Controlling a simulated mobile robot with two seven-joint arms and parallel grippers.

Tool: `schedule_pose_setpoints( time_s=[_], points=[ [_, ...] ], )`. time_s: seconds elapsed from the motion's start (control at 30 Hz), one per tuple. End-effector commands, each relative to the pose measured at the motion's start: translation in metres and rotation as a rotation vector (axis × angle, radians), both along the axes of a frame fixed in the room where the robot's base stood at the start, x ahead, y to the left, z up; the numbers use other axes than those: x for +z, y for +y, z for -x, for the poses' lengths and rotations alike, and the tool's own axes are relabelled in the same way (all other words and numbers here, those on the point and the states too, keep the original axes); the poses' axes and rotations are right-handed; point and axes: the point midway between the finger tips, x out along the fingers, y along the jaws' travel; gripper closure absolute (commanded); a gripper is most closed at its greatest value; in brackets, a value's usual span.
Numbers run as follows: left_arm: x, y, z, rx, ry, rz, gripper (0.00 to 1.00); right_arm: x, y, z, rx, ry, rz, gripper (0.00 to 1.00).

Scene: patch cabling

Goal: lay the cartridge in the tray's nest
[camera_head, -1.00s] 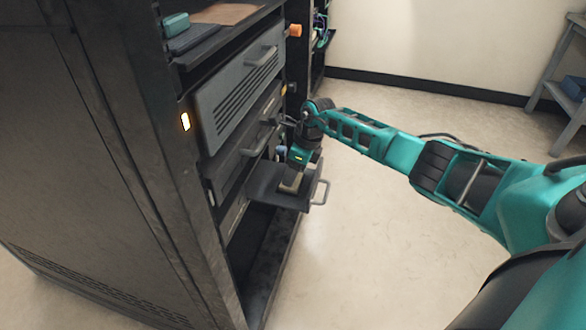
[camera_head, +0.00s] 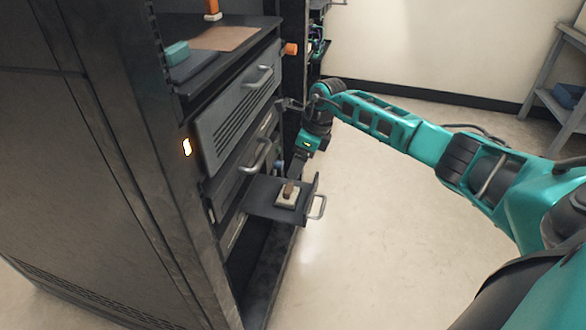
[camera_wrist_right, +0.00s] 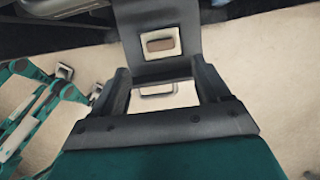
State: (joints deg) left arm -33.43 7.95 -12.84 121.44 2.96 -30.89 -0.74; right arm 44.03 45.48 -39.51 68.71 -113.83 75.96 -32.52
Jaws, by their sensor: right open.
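The tray (camera_head: 262,200) is a dark drawer pulled out from the rack, with a metal handle at its front. A pale square nest (camera_head: 283,203) sits on it, also visible in the wrist view (camera_wrist_right: 148,55). The brown cartridge (camera_head: 289,189) is inside the nest's outline; it also shows in the wrist view (camera_wrist_right: 161,44). I cannot tell how deep it sits. My right gripper (camera_head: 295,172) is above and behind the nest, apart from the cartridge. Its fingers (camera_wrist_right: 165,88) are spread with nothing between them. My left gripper is not in view.
Closed grey drawers with handles (camera_head: 258,78) sit above the tray in the dark rack (camera_head: 120,150). A teal block (camera_head: 177,52) lies on the upper shelf. An orange knob (camera_head: 290,48) sticks out by the rack's edge.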

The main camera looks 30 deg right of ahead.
Motion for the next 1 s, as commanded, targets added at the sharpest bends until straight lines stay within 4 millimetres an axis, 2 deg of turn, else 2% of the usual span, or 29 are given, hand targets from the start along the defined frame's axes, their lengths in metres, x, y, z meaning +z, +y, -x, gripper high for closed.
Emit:
schedule_pose_setpoints(
  time_s=[0.03, 0.1, 0.3, 1.0],
  points=[
    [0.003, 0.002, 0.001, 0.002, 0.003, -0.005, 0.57, 0.012, -0.002, 0.002, 0.000, -0.001, 0.002, 0.24],
    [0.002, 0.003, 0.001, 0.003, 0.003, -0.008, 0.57, 0.020, -0.004, 0.004, -0.001, -0.001, 0.001, 0.24],
    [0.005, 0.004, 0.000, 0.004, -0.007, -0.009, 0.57, 0.033, -0.007, 0.008, 0.000, 0.001, 0.001, 0.24],
    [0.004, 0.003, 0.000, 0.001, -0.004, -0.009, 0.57, 0.033, -0.007, 0.008, 0.000, 0.001, 0.000, 0.24]
  ],
)
